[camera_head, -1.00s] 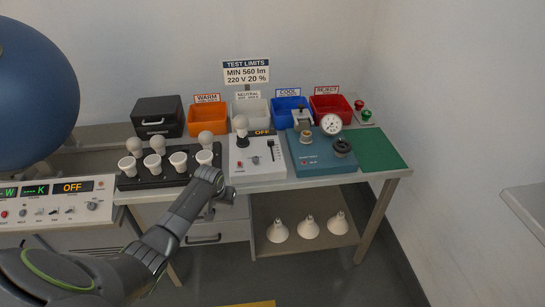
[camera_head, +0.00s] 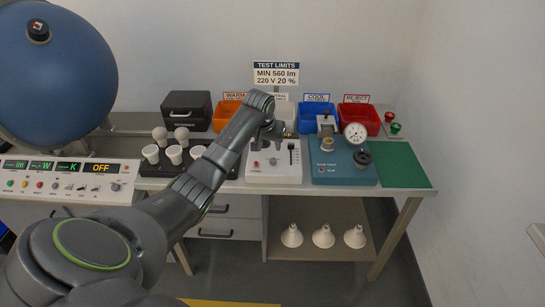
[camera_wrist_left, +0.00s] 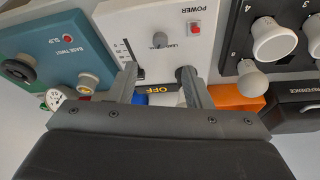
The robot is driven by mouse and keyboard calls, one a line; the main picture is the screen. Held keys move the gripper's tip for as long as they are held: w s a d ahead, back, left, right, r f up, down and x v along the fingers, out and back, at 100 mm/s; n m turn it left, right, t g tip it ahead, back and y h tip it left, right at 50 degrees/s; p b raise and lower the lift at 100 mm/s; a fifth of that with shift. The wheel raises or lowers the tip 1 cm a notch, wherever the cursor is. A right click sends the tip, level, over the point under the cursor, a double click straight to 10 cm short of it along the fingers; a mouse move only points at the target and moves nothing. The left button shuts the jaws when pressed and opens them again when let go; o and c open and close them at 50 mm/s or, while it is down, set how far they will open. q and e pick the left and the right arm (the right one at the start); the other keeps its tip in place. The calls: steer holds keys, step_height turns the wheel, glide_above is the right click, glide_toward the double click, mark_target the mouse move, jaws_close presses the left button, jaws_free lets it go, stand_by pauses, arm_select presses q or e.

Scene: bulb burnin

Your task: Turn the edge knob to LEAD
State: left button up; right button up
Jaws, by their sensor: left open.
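The white tester box (camera_head: 262,177) stands on the bench. Its edge knob (camera_wrist_left: 160,40) is a small grey dial beside lettering that seems to read LEAD, between the red power switch (camera_wrist_left: 194,28) and the slider slot; the knob also shows in the head view (camera_head: 273,162). I cannot tell where its pointer stands. My left gripper (camera_head: 268,131) is above the back part of the box. In the left wrist view its two fingers (camera_wrist_left: 158,82) are apart, with nothing gripped, and the knob lies beyond them. The arm hides the box's display in the head view. My right gripper is not in view.
A blue-green base tester (camera_head: 340,175) with a dial gauge stands right of the box. A black rack (camera_head: 150,184) with white sockets and bulbs is on the left. Colored bins, such as the red one (camera_head: 372,127), line the back. The green mat (camera_head: 405,170) is clear.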

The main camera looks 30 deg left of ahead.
mark_target(273, 160)
arm_select(q)
steer(key=x, duration=1)
steer(key=shift+b, duration=0.3)
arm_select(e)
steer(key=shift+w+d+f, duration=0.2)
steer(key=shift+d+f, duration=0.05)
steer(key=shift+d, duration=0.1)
arm_select(q)
jaws_close()
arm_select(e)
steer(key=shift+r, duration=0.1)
